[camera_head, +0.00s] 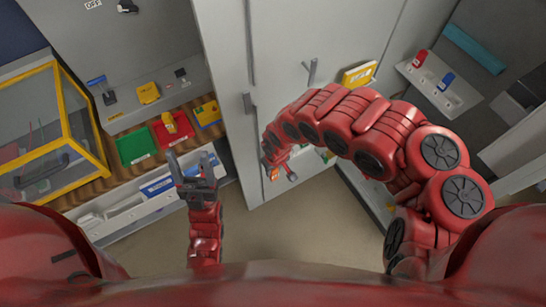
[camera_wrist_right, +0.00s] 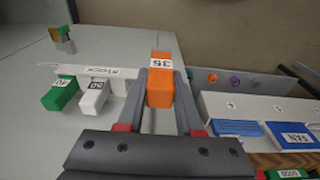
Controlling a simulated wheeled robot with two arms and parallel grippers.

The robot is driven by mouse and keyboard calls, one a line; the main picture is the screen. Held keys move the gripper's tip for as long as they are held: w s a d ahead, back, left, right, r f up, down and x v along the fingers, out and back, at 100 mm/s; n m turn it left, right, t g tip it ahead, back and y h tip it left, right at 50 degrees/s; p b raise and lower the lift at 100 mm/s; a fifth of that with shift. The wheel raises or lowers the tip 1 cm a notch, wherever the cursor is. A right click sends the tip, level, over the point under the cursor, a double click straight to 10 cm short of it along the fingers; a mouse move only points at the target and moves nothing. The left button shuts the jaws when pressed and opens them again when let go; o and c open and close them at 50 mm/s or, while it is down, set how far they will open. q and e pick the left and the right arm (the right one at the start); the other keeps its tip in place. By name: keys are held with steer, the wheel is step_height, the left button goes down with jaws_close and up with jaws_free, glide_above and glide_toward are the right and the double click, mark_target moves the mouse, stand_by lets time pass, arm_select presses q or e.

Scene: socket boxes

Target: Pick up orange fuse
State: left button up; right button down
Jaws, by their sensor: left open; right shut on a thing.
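The orange fuse, marked 35 (camera_wrist_right: 160,92), is upright in the middle of the right wrist view. My right gripper (camera_wrist_right: 160,75) is shut on it, with one grey finger along each side. The fuse is at the right end of a white rack labelled STOCK (camera_wrist_right: 100,70); I cannot tell whether it still touches the rack. My left gripper (camera_head: 190,162) is open and empty, pointing up in front of the left shelf.
A green fuse (camera_wrist_right: 60,95) and a white fuse (camera_wrist_right: 93,98) sit in the rack beside the orange one. Blue bins (camera_wrist_right: 292,135) stand at the right of the wrist view. A yellow-framed box (camera_head: 60,80), a green bin (camera_head: 135,146) and a red bin (camera_head: 172,130) are on the left.

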steer(key=s+p, duration=0.6)
steer(key=s, duration=0.1)
steer(key=shift+r, duration=0.35)
